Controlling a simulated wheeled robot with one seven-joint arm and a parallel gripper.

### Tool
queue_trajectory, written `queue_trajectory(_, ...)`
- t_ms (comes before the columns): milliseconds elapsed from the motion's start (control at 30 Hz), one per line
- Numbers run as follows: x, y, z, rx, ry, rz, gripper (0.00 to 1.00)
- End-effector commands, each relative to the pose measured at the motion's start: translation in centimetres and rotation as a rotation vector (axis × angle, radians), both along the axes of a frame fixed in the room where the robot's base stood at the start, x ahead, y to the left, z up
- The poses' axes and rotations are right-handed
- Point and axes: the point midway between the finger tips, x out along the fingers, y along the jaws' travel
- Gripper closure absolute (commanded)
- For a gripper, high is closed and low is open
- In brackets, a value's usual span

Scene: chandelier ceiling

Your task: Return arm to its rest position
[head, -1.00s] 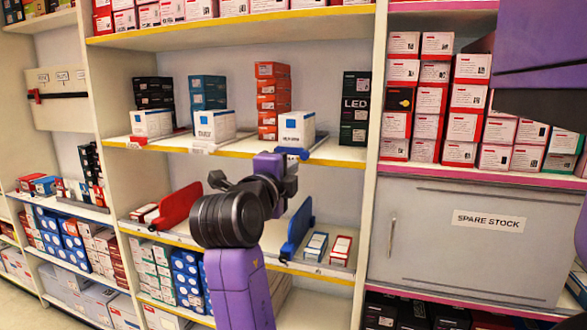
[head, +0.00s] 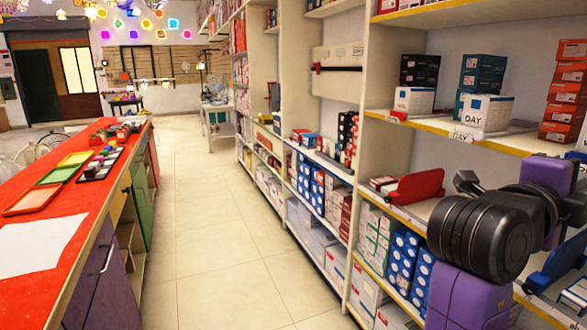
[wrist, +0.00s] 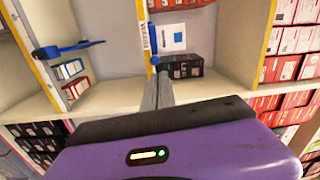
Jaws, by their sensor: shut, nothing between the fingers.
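My gripper shows in the wrist view (wrist: 157,92), its grey fingers closed together with nothing between them. They point toward a shelf that holds a white box with a blue square (wrist: 172,38). I cannot tell whether the fingertips touch anything. In the head view my purple and black arm is at the lower right, bent up in front of the shelving; its gripper cannot be made out there.
A shelf with a yellow edge (head: 480,140) and a red divider (head: 417,186) stand close by the arm. A blue divider (wrist: 65,49) sits on another shelf. A red-topped counter (head: 50,265) lines the left. The tiled aisle (head: 215,230) between is clear.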

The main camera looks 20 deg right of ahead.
Motion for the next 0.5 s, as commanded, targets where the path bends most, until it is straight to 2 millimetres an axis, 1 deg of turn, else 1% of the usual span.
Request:
queue_trajectory(133, 2.2, 0.7, 2.9, -0.137, 0.147, 0.088, 1.0)
queue_trajectory(233, 4.1, 1.9, 3.9, -0.253, 0.262, 0.157, 1.0)
queue_trajectory(300, 5.6, 3.0, 4.1, -0.338, 0.352, 0.207, 1.0)
queue_trajectory(367, 6.9, 4.3, 3.8, -0.417, 0.433, 0.251, 1.0)
queue_trajectory(500, 9.3, 7.5, 2.1, -0.59, 0.597, 0.348, 1.0)
